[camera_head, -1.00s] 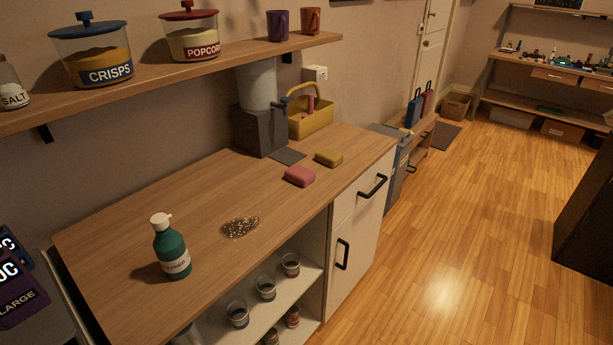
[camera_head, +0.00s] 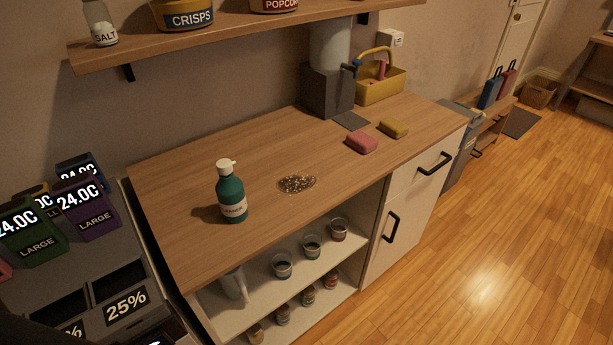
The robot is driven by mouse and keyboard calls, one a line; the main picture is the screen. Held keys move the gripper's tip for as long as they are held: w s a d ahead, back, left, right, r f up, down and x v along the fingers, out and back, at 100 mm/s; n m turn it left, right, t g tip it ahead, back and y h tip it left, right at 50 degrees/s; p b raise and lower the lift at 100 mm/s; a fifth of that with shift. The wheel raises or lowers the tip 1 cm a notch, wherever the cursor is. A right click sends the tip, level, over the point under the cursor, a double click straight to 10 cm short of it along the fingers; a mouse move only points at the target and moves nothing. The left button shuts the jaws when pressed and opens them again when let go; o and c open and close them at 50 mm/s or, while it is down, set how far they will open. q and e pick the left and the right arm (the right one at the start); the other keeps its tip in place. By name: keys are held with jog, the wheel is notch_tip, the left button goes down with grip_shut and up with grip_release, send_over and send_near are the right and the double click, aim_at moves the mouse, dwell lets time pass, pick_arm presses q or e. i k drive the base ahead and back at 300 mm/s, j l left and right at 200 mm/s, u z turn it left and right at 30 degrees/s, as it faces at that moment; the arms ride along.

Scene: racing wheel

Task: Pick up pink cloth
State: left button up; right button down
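A pink cloth (camera_head: 362,142), a small folded block, lies on the wooden counter (camera_head: 190,160) right of the middle of the head view. A similar yellow cloth (camera_head: 394,128) lies just behind it to the right. A patch of speckled crumbs or spill (camera_head: 297,184) is on the counter nearer to me. Neither of my grippers shows in the head view.
A green bottle (camera_head: 231,194) with a white cap stands on the counter's left part. A grey dispenser (camera_head: 328,88) and a yellow caddy (camera_head: 381,84) stand at the back. A shelf (camera_head: 230,36) with jars hangs above. Open shelves hold several cups. The floor at right (camera_head: 480,260) is clear.

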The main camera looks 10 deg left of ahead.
aim_at(363, 143)
jog(key=u, duration=0.45)
jog(key=l+u, duration=0.2)
jog(key=u, duration=0.15)
jog(key=i+l+u, duration=0.1)
jog(key=u, duration=0.3)
jog(key=l+u, duration=0.6)
jog(key=l, duration=0.15)
jog(key=k+l+u, duration=0.1)
jog(key=l+u, duration=0.15)
jog(key=l, duration=0.15)
jog(key=k+l, duration=0.1)
jog(key=l, duration=0.35)
jog(key=k+l, duration=0.1)
jog(key=l, duration=0.35)
jog(key=u, duration=0.05)
